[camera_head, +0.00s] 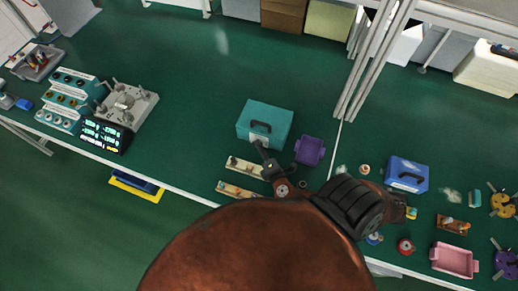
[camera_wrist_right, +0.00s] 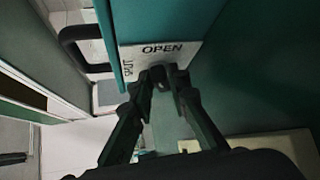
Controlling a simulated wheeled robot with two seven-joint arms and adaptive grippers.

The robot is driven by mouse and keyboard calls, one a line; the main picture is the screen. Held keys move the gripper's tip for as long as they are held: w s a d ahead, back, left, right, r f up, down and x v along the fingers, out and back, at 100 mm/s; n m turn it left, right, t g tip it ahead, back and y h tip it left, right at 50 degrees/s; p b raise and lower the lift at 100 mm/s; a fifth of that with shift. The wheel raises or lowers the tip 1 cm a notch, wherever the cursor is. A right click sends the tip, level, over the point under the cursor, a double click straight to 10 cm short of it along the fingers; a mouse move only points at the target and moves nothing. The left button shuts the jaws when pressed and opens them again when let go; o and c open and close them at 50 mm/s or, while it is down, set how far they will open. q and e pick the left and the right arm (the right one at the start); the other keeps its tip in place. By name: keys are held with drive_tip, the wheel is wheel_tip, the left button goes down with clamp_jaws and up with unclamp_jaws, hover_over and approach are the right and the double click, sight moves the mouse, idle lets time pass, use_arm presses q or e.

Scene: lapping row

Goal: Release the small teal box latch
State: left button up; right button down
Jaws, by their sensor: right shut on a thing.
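The small teal box (camera_head: 265,122) stands closed on the green bench, with a dark handle on its lid. A white plate on its front (camera_head: 258,140) also shows in the right wrist view (camera_wrist_right: 137,62), with the words OPEN and SHUT. My right gripper (camera_head: 266,161) reaches the box front. In the wrist view its fingertips (camera_wrist_right: 162,76) are together at the lower edge of the plate, below OPEN, shut on the dark latch. The fingers hide most of the latch, so its exact setting cannot be told. My left gripper is not in view.
A purple bin (camera_head: 309,150) stands close right of the teal box. Wooden strips with small parts (camera_head: 245,167) lie in front of it. A blue box (camera_head: 406,174) and a pink tray (camera_head: 454,260) are farther right.

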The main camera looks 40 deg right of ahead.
idle(0.5)
drive_tip(key=c, duration=1.9)
unclamp_jaws()
drive_tip(key=shift+c, duration=0.2)
wheel_tip(320, 180, up, 10)
drive_tip(key=shift+r, duration=0.1)
drive_tip(key=shift+w, duration=0.1)
